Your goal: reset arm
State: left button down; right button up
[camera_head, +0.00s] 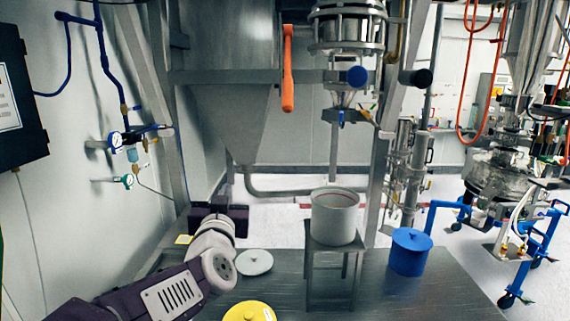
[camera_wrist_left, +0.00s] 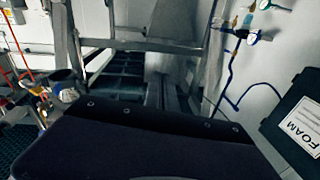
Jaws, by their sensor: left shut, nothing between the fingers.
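My left arm comes in from the lower left in the head view. Its dark left gripper (camera_head: 220,218) is beyond the white wrist joint, left of the white pot and apart from it. The gripper is shut and empty. In the left wrist view a dark block (camera_wrist_left: 150,145) of my own wrist fills the bottom, and no fingertips can be made out. The white open pot (camera_head: 335,222) stands upright on a small metal stand (camera_head: 333,258), below the sifter outlet (camera_head: 343,100). My right gripper is in neither view.
On the grey table (camera_head: 390,300) a white lid (camera_head: 254,262) lies left of the stand, a yellow lid (camera_head: 249,312) is at the front edge, and a blue lidded bucket (camera_head: 410,250) stands right. A metal frame (camera_head: 377,160) and wall gauges (camera_head: 116,140) are around the arm.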

pick_arm(q)
jog(key=s+a+f+m+g+h+b, duration=0.1)
jog(key=s+a+f+g, duration=0.15)
jog(key=f, duration=1.05)
jog(key=s+a+f+m+g+h+b, duration=0.15)
jog(key=f+g, duration=0.25)
jog(key=f, duration=0.8)
jog(key=s+f+n+g, duration=0.1)
jog(key=s+f+g, duration=0.4)
jog(key=s+f, duration=0.3)
jog(key=s+f+n+g, duration=0.1)
jog(key=s+f+g, duration=0.4)
jog(key=s+f, duration=0.4)
jog(key=s, duration=0.5)
jog(key=shift+s+n+g, duration=0.3)
jog(key=shift+n+g, duration=0.05)
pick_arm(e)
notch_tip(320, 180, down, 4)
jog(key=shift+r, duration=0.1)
